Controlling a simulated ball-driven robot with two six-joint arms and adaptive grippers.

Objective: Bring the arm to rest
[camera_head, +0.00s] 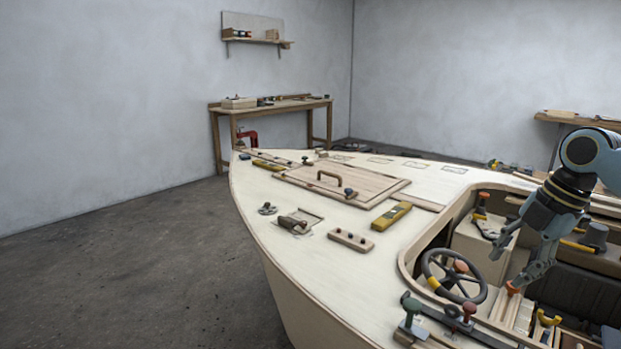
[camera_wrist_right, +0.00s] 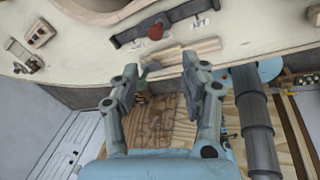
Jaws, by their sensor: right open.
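My right gripper (camera_head: 507,267) hangs from my arm at the right of the head view, over the cockpit opening of the plywood hull. Its two fingers are spread apart with nothing between them. It is just right of the black steering wheel (camera_head: 427,270), and an orange-topped part (camera_head: 512,289) shows by its lower fingertip; I cannot tell if they touch. My left gripper is not in view.
The pale deck (camera_head: 330,270) carries a hatch lid with a handle (camera_head: 329,176), a yellow level (camera_head: 391,216) and small fittings. A green knob (camera_head: 411,304) stands at the cockpit's near edge. A workbench (camera_head: 270,106) is against the back wall. The floor at left is clear.

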